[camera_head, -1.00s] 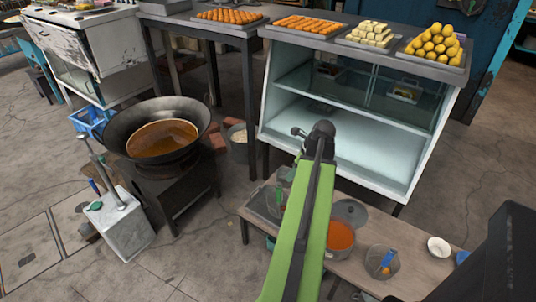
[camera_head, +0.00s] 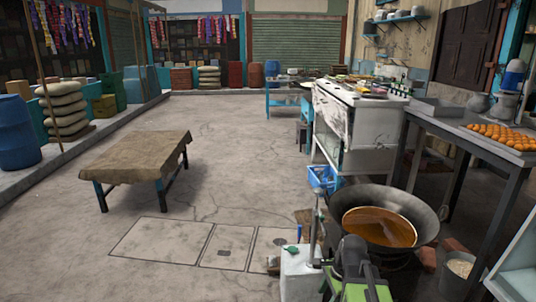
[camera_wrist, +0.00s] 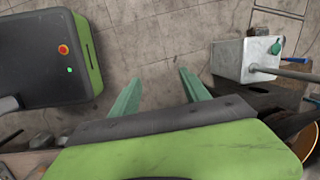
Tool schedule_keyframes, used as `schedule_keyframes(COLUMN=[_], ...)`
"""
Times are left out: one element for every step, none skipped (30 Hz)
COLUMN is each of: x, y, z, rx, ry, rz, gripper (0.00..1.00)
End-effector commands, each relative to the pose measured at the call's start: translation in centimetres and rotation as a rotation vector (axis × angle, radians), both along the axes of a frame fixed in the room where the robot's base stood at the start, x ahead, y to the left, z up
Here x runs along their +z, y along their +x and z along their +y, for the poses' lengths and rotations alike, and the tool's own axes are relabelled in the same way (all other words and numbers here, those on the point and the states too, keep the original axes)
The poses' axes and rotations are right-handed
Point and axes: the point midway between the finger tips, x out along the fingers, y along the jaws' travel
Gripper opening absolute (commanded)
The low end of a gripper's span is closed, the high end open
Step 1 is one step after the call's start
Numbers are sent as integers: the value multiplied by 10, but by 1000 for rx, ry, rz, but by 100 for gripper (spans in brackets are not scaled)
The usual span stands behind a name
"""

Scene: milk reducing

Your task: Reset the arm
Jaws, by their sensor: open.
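My gripper (camera_wrist: 160,77) is open in the wrist view. Its two green fingers stand apart with only bare floor showing between them. In the head view part of my green and black arm (camera_head: 355,278) shows at the bottom edge, in front of the wok (camera_head: 425,215). The gripper's fingers cannot be made out there. The wok holds orange-brown liquid, and its rim also shows at the lower right of the wrist view (camera_wrist: 309,140).
A grey metal box (camera_head: 298,278) with an upright post stands left of the wok; it also shows in the wrist view (camera_wrist: 228,60). A dark table (camera_head: 455,130) with orange sweets is at right. A cloth-covered low table (camera_head: 135,160) stands left. The middle floor is open.

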Motion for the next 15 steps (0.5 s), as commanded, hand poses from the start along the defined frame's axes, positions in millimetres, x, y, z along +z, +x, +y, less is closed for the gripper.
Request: schedule_keyframes(x=[-1, -2, -2, -3, -3, -4, -4, -5, -5, -5, -5, -5, -5, -5, -5], y=[-5, -8, -12, -16, -19, -23, -26, -29, -32, -34, -36, -39, -40, -42, -43], z=[28, 41, 57, 66, 73, 79, 81, 81, 78, 74, 72, 68, 66, 64, 62], rx=[138, 225, 348, 436, 518, 622, 692, 759, 843, 902, 963, 1044, 1106, 1168, 1250], ry=[-29, -47, -73, -90, -109, -129, -144, -157, -174, -186, -195, -209, -217, -223, -230], rz=[-4, -8, -12, -14, -16, -20, -22, -22, -21, -20, -20, -19, -19, -18, -18], gripper=[54, 54, 54, 54, 54, 54, 54, 54, 54, 54, 54, 54, 54, 54, 54])
